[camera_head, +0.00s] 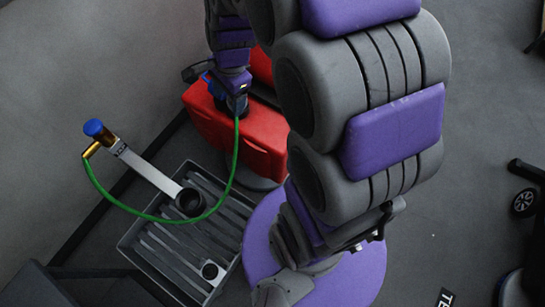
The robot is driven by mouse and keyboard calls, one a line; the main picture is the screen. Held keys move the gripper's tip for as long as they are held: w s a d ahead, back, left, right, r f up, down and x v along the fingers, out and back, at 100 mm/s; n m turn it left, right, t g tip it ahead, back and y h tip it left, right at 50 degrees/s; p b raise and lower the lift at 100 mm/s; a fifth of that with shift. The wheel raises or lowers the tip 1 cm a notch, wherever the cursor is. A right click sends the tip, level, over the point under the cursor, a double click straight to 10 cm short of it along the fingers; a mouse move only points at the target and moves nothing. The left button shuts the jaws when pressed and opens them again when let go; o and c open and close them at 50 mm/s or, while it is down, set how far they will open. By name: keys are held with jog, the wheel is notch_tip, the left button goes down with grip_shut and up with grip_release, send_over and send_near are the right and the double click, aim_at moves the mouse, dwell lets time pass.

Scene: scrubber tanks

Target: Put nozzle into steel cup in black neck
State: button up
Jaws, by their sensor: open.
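My arm comes down from the top, and my gripper (236,103) is at its small end over the red tank (245,135). It is open. A green hose (160,218) loops from a brass fitting (91,149) under a blue knob (93,128) at left to the gripper. A nozzle at that hose end cannot be told apart from the dark and blue parts there. A round black neck (190,203) stands at the lower end of a grey bar, left of and below the gripper and apart from it. Any steel cup inside it is too small to make out.
A dark slatted tray (140,243) lies below the black neck. A small pale-rimmed round fitting (211,270) is near its lower corner. My large arm links hide the middle. Black wheeled things (522,202) stand at the right edge.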

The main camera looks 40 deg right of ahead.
jog(key=s+a+r+n+g+h, duration=0.1)
jog(key=s+r+n, duration=0.1)
jog(key=s+n, duration=0.6)
jog(key=s+a+r+n+g, duration=0.1)
jog(key=s+r+n, duration=0.2)
jog(key=s+n, duration=0.5)
jog(key=s, duration=0.7)
jog(key=shift+a+r+n+g+h, duration=0.15)
jog(key=shift+a+n+g+h, duration=0.05)
jog(key=shift+n+g+h, duration=0.2)
